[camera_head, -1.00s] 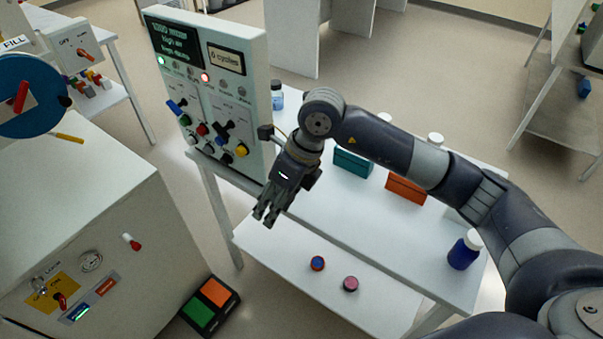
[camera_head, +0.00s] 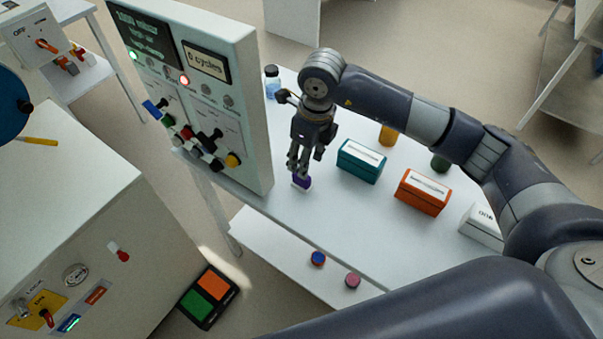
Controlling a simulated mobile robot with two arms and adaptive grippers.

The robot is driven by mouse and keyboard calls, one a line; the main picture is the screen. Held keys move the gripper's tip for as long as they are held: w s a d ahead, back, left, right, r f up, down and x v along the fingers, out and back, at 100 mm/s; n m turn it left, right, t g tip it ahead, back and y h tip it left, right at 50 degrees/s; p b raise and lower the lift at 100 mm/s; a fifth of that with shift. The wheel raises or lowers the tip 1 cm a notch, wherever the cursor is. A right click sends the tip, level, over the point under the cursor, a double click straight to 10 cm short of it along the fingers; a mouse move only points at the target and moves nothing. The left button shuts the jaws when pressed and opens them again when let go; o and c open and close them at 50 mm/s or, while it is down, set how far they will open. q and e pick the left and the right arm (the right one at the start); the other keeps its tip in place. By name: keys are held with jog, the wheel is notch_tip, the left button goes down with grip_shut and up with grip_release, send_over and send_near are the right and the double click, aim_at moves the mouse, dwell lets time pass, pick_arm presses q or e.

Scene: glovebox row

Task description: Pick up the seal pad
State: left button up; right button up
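A small purple block with a pale lower edge (camera_head: 302,183) is at the left part of the white table, close to the panel; it may be the seal pad, but I cannot read a label on it. My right gripper (camera_head: 299,173) points down right at this block, its fingertips at the block's top and partly covering it. The fingers look close together. I cannot tell whether they grip the block or only hover over it. My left gripper is not in view.
The upright control panel (camera_head: 215,95) stands just left of the gripper. A teal box (camera_head: 360,163) and an orange box (camera_head: 421,194) stand to the right, a white box (camera_head: 481,226) farther right. Two small round pieces (camera_head: 318,258) (camera_head: 352,281) lie on the lower shelf.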

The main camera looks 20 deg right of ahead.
aim_at(302, 181)
jog(key=shift+s+a+f, duration=0.2)
jog(key=shift+f, duration=0.5)
jog(key=shift+f+p, duration=0.3)
jog(key=shift+p, duration=0.05)
jog(key=f, duration=0.1)
jog(key=f+p, duration=0.1)
jog(key=f, duration=0.1)
jog(key=f+p, duration=0.1)
jog(key=shift+w+a+f, duration=0.25)
jog(key=shift+a, duration=0.1)
jog(key=shift+f, duration=0.2)
jog(key=shift+c, duration=1)
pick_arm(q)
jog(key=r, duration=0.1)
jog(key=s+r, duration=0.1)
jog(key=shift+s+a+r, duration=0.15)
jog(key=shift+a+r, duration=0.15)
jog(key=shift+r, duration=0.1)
pick_arm(e)
grip_shut()
